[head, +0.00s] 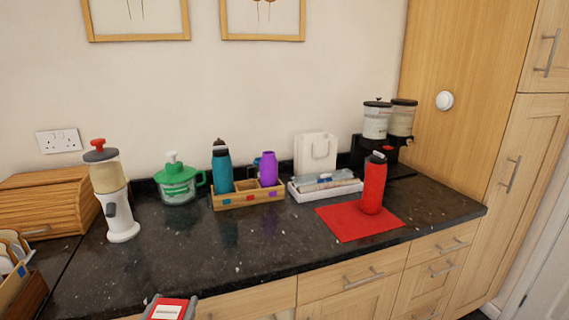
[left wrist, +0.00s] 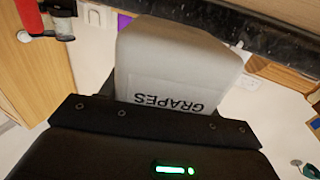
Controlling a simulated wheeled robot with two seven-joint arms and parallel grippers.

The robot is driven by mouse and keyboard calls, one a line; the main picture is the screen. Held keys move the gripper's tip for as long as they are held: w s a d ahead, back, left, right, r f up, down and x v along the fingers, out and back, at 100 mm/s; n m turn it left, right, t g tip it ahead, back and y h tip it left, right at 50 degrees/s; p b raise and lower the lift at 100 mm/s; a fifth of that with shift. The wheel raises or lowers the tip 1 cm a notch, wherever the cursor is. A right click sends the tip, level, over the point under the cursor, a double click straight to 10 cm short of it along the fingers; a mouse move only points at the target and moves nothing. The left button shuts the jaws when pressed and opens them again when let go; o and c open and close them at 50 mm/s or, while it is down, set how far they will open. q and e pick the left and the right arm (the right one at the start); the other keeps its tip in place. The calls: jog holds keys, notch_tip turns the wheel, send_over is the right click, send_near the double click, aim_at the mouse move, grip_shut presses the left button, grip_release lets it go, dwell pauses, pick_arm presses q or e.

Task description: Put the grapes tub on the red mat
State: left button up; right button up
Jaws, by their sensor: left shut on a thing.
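The grapes tub (left wrist: 178,65) is pale grey with the word GRAPES upside down in the left wrist view. My left gripper (left wrist: 165,108) is shut on it. The red mat (head: 342,224) lies flat on the counter at right. A red bottle (head: 373,186) stands upright on its back right part. My right gripper is not in view.
Left of the mat, a wooden organizer (head: 248,201) holds teal and purple bottles. A white tray (head: 325,190) lies behind the mat. A green-lidded jar (head: 178,183) and white grinder (head: 115,205) stand further left. The front middle counter (head: 225,245) is clear.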

pick_arm(q)
jog(key=shift+s+a+r, duration=0.1)
jog(key=shift+a+r, duration=0.05)
jog(key=shift+a, duration=0.05)
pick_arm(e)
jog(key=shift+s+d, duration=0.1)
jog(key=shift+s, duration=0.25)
